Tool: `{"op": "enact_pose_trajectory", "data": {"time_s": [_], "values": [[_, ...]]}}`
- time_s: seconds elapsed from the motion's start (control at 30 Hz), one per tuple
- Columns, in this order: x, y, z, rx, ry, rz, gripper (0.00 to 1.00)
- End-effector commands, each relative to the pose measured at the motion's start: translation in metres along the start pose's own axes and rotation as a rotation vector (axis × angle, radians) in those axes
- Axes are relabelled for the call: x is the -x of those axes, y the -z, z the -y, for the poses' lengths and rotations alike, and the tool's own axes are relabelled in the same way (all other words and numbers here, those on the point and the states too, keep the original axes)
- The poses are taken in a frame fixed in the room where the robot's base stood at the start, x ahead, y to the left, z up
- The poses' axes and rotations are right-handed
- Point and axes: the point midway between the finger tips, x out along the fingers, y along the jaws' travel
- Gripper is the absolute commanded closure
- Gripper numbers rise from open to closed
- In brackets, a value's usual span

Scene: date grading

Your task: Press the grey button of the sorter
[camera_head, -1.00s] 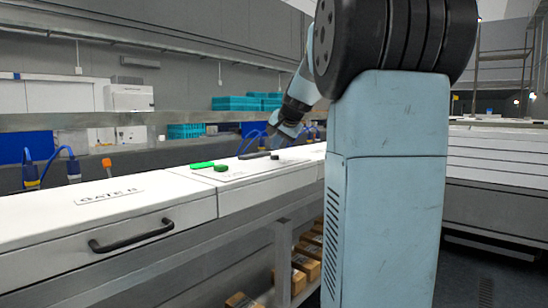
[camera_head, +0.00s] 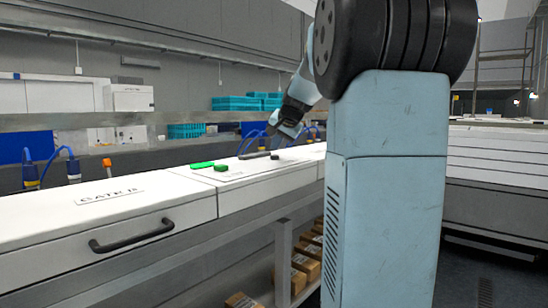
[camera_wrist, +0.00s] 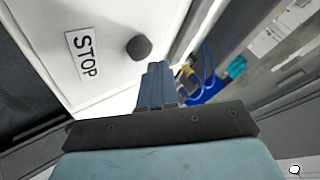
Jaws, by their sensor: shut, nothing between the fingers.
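The sorter's white top panel (camera_head: 250,171) runs along the left and middle of the head view. A dark grey round button (camera_head: 275,156) stands on it, beside a flat dark bar (camera_head: 254,155). In the wrist view the grey button (camera_wrist: 138,47) is just beyond the fingertips, next to a "STOP" label (camera_wrist: 82,56). My gripper (camera_wrist: 157,68) is shut and empty. Its tips look apart from the button, though the exact gap is hard to judge. In the head view my gripper (camera_head: 274,130) is small, above the far part of the panel.
A green button (camera_head: 221,168) and a green bar (camera_head: 202,165) sit nearer on the same panel. A black handle (camera_head: 132,235) is on the front of the left section. Blue cables (camera_wrist: 208,62) lie beyond the panel edge in the wrist view.

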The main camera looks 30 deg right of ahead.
Motion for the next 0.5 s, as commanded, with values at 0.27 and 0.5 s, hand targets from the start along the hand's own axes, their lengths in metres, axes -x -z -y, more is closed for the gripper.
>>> {"op": "enact_pose_trajectory", "data": {"time_s": [0.27,0.5], "values": [[-0.0047,-0.0035,-0.0032,0.0,0.0,0.001,1.0],[-0.0051,-0.0037,-0.0034,0.0,0.0,0.0,1.0]]}}
